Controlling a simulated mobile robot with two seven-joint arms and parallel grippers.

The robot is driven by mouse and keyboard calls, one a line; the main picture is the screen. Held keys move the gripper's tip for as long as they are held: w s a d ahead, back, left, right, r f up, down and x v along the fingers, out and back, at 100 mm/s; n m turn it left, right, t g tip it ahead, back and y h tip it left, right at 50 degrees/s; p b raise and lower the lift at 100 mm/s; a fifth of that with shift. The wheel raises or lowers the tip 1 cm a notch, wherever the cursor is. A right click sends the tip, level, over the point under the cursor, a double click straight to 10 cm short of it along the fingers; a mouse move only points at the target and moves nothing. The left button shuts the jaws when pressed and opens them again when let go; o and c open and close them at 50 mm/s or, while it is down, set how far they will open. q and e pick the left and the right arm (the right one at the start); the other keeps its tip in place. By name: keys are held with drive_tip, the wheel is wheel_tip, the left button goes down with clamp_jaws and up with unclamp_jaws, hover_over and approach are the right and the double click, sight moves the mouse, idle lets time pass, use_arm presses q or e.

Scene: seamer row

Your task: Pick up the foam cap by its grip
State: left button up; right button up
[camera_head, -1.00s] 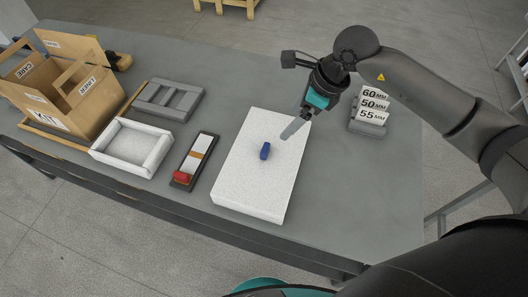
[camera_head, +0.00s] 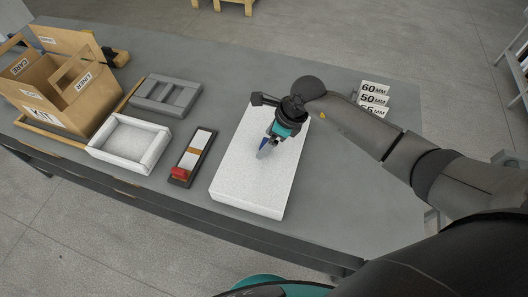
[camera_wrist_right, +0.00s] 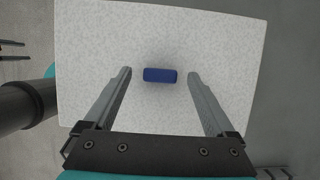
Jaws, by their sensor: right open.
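The foam cap (camera_head: 240,179) is a white speckled slab lying flat on the grey table, and it fills much of the right wrist view (camera_wrist_right: 100,40). Its grip (camera_wrist_right: 160,75) is a small blue block near the slab's middle; in the head view the grip (camera_head: 263,144) is partly hidden by my gripper. My right gripper (camera_head: 262,154) is over the slab at the grip. In the right wrist view the right gripper's fingers (camera_wrist_right: 159,73) are wide apart, one on each side of the grip, with gaps to both. My left gripper is not in view.
Left of the slab are a strip holder (camera_head: 190,160) with a red block, a white foam tray (camera_head: 130,143) and a grey slotted block (camera_head: 165,93). A cardboard kit box (camera_head: 60,95) stands at the far left. Number cards (camera_head: 374,98) stand behind my right arm.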

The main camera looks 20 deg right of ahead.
drive_tip(key=shift+w+a+f, duration=0.1)
drive_tip(key=shift+f, duration=0.3)
clamp_jaws()
idle(0.5)
drive_tip(key=shift+r, duration=0.1)
